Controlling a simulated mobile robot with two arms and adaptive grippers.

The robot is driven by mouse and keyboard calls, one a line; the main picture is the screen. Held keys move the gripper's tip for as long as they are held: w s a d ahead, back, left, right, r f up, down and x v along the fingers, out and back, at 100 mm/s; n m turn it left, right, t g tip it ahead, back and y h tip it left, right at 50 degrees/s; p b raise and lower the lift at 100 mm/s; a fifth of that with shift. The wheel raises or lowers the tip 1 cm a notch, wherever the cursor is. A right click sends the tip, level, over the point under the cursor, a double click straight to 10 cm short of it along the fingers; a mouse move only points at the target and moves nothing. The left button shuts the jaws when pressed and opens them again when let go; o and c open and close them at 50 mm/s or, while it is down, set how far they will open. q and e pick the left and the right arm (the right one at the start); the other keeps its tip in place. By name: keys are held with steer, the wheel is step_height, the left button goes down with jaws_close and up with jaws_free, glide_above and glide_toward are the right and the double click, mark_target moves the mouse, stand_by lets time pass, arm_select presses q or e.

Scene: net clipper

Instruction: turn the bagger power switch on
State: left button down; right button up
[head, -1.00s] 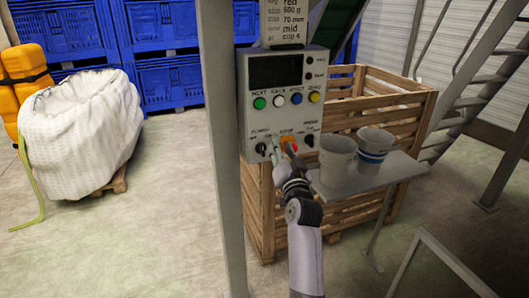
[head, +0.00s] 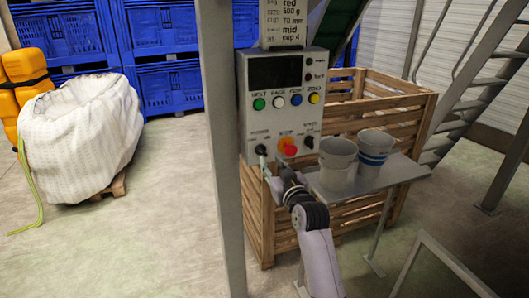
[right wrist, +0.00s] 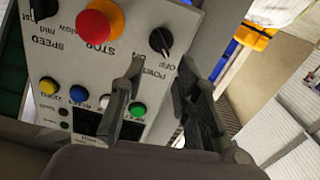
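The control box (head: 300,110) is fixed to a grey post in the head view. Its power switch (head: 261,149) is a black knob at the lower left. My right gripper (head: 271,160) is just below the switch in the head view. In the wrist view the gripper (right wrist: 160,72) has its fingers apart and empty, with the switch beyond the gap, apparently untouched. My left gripper is not in view.
The red stop button (head: 288,147) is right of the power switch, with the speed knob (head: 308,142) beyond it. Coloured buttons run above. Two cups (head: 336,163) (head: 373,150) stand on a shelf (head: 400,170) to the right. A wooden crate (head: 395,95) is behind.

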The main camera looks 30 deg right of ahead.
mark_target(263, 152)
steer(key=x, duration=0.7)
steer(key=shift+p, duration=0.3)
steer(key=shift+a, duration=0.1)
steer(key=c, duration=0.6)
jaws_close()
steer(key=shift+f, duration=0.1)
